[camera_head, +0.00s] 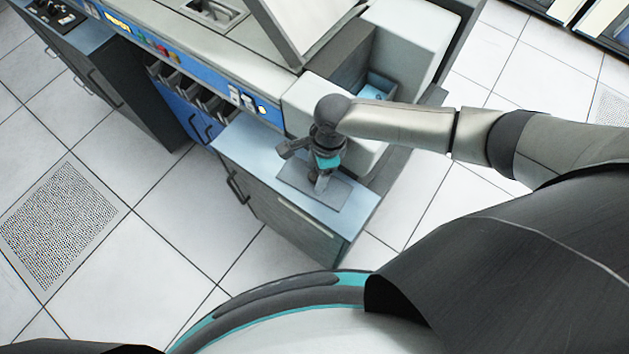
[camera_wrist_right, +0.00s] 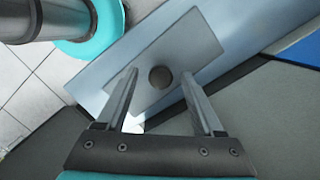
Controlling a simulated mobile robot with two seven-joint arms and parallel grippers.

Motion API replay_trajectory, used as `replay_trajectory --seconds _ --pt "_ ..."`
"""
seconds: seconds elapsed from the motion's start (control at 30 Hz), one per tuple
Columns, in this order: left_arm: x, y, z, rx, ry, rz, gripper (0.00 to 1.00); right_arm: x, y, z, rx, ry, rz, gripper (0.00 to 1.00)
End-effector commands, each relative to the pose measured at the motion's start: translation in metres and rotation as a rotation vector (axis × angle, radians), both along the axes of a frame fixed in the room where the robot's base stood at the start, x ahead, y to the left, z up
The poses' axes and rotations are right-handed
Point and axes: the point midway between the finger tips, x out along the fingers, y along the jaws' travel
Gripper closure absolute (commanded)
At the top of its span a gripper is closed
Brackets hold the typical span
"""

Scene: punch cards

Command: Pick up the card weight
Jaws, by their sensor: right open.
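The card weight (camera_head: 338,192) is a flat grey rectangular plate lying on the light blue-grey top of a low cabinet (camera_head: 243,146). In the right wrist view the plate (camera_wrist_right: 185,45) shows a dark round knob (camera_wrist_right: 160,77) at its middle. My right gripper (camera_head: 319,184) is above the plate and partly hides it in the head view. In the right wrist view the right gripper (camera_wrist_right: 159,76) is open, with one finger on each side of the knob and visible gaps between. Whether the fingertips reach down to the plate I cannot tell. My left gripper is not in view.
A large machine with a blue panel (camera_head: 215,75) stands behind the cabinet, with a raised white housing (camera_head: 405,45) close to my right forearm. The tiled floor (camera_head: 170,270) in front is clear.

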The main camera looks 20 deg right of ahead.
Motion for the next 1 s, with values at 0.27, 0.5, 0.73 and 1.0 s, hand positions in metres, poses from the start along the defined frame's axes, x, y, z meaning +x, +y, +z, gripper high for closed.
replay_trajectory --seconds 0.27,0.5,0.73,1.0 --pt "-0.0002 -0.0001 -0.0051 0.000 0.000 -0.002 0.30 0.0005 0.0030 -0.0132 0.002 -0.001 0.001 0.31" --pt "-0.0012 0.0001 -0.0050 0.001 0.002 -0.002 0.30 0.0004 0.0028 -0.0128 0.002 -0.001 0.001 0.47" --pt "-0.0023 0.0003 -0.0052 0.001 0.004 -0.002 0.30 0.0003 0.0026 -0.0129 0.001 0.000 0.000 0.73" --pt "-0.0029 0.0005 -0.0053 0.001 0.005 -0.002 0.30 0.0001 0.0025 -0.0130 0.001 0.000 0.000 1.00"
